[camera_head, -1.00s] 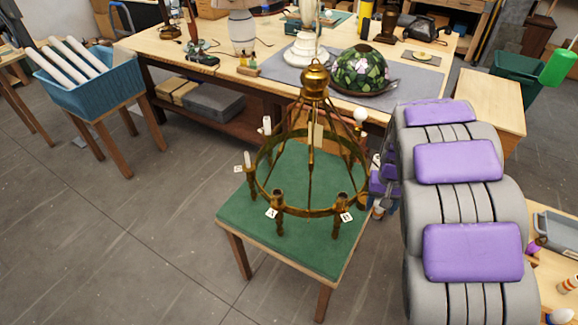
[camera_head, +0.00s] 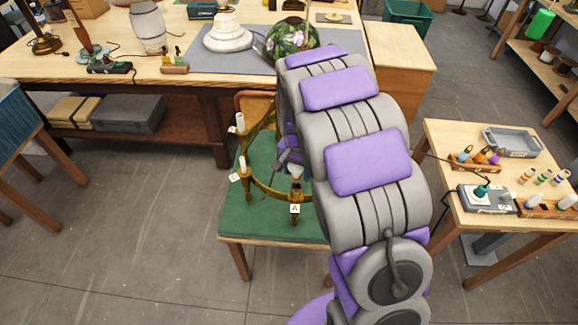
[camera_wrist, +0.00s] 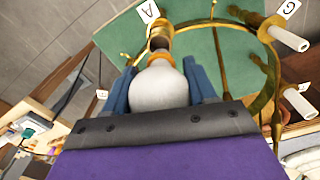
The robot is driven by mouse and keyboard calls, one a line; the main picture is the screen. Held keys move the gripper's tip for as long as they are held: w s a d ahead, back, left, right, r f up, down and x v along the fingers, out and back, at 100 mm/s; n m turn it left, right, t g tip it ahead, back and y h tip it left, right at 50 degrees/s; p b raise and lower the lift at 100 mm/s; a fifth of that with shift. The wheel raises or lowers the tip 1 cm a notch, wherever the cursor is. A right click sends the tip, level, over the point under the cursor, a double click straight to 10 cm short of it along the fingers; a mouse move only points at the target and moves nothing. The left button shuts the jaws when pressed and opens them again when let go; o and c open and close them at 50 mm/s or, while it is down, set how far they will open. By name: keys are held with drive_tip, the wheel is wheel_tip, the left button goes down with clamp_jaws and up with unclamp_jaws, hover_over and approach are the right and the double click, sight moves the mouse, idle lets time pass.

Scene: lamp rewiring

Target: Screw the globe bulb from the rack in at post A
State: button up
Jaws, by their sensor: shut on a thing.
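My gripper (camera_wrist: 160,92) is shut on the white globe bulb (camera_wrist: 158,90), with blue fingers on both sides of it. In the wrist view the bulb's brass-coloured base points at post A (camera_wrist: 160,36), beside the tag marked A (camera_wrist: 148,11). Base and post look in line; I cannot tell whether the threads are engaged. In the head view my arm covers much of the brass chandelier (camera_head: 263,187). Post A (camera_head: 296,192) shows at its front above the A tag (camera_head: 295,209), with a little of the bulb (camera_head: 296,171) just above it.
The chandelier stands on a green-topped table (camera_head: 265,222). White candle sleeves (camera_wrist: 290,38) rise from other posts, one near a G tag (camera_wrist: 288,8). A side table (camera_head: 450,150) with bulbs and a tray stands at right. A long workbench (camera_head: 200,75) lies behind.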

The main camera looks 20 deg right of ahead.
sight(297, 182)
drive_tip(key=shift+s+d+f, duration=0.1)
drive_tip(key=shift+d+f, duration=0.1)
drive_tip(key=shift+d, duration=0.75)
drive_tip(key=shift+d+f, duration=0.1)
drive_tip(key=shift+f, duration=0.1)
drive_tip(key=a+f, duration=0.1)
drive_tip(key=a+f+b, duration=0.1)
drive_tip(key=a, duration=0.1)
drive_tip(key=shift+a, duration=0.15)
drive_tip(key=shift+a+f, duration=0.2)
drive_tip(key=shift+f, duration=0.05)
clamp_jaws()
drive_tip(key=shift+s+d+f, duration=0.15)
drive_tip(key=shift+d+f, duration=0.05)
drive_tip(key=shift+d, duration=0.05)
drive_tip(key=shift+d+f, duration=0.3)
drive_tip(key=shift+d, duration=0.65)
drive_tip(key=shift+w+d+f, duration=0.15)
drive_tip(key=shift+w+d, duration=0.1)
drive_tip(key=shift+d, duration=0.15)
drive_tip(key=shift+s+a, duration=0.15)
drive_tip(key=shift+a, duration=0.75)
drive_tip(key=shift+d, duration=0.1)
